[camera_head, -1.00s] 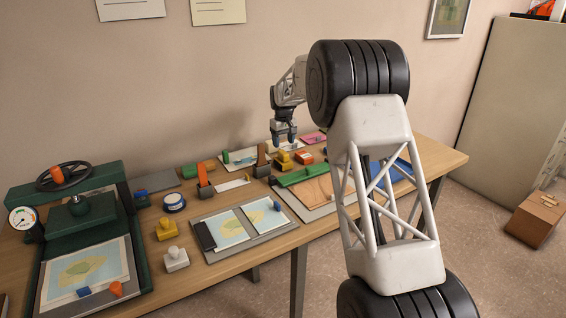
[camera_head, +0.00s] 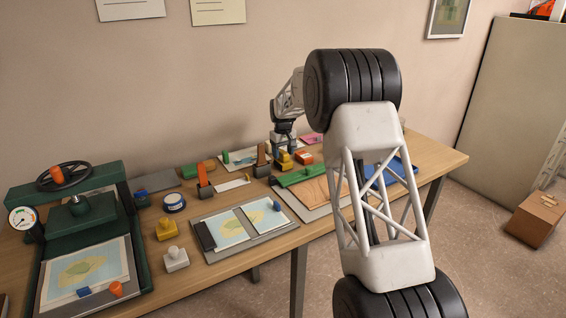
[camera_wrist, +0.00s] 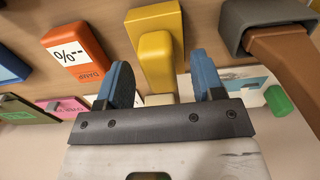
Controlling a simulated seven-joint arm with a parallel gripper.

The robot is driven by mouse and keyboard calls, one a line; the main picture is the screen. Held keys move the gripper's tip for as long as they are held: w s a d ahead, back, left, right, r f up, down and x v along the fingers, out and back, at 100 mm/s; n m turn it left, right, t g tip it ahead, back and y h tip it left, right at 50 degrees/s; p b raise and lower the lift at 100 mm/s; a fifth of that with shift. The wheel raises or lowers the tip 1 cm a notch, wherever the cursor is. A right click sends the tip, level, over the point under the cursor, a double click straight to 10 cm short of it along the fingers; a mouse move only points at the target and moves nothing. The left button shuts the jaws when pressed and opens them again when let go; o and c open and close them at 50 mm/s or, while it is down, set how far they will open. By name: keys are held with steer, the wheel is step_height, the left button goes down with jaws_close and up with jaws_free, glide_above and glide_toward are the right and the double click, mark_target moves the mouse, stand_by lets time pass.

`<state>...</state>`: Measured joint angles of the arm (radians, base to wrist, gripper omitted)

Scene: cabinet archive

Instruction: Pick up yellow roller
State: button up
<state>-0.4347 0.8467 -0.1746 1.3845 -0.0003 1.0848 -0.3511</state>
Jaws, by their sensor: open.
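The yellow roller (camera_wrist: 157,62) is a blocky yellow piece with a raised ridge, seen in the wrist view just beyond and between my fingertips. In the head view the yellow roller (camera_head: 283,158) sits near the back of the table, partly hidden by my gripper. My gripper (camera_wrist: 159,65) has two blue fingers standing apart, one on each side of the roller's near end, with nothing clamped between them. In the head view my gripper (camera_head: 284,146) is low at the roller. Whether the fingers touch it cannot be told.
A grey holder with a brown handle (camera_wrist: 285,60) stands close right. In the head view, a green press (camera_head: 85,215) stands at the left.

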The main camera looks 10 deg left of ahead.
steer(key=shift+f, duration=0.7)
steer(key=shift+c, duration=0.2)
jaws_close()
steer(key=shift+r, duration=0.15)
steer(key=shift+r, duration=1.5)
steer(key=shift+s+r, duration=0.15)
steer(key=shift+r, duration=0.05)
steer(key=s+d, duration=0.3)
steer(key=s, duration=0.4)
steer(key=s+d+r, duration=0.1)
steer(key=s+d, duration=0.2)
steer(key=s, duration=0.4)
steer(key=shift+s+d+r, duration=0.15)
steer(key=shift+d+r, duration=0.05)
steer(key=shift+d, duration=0.1)
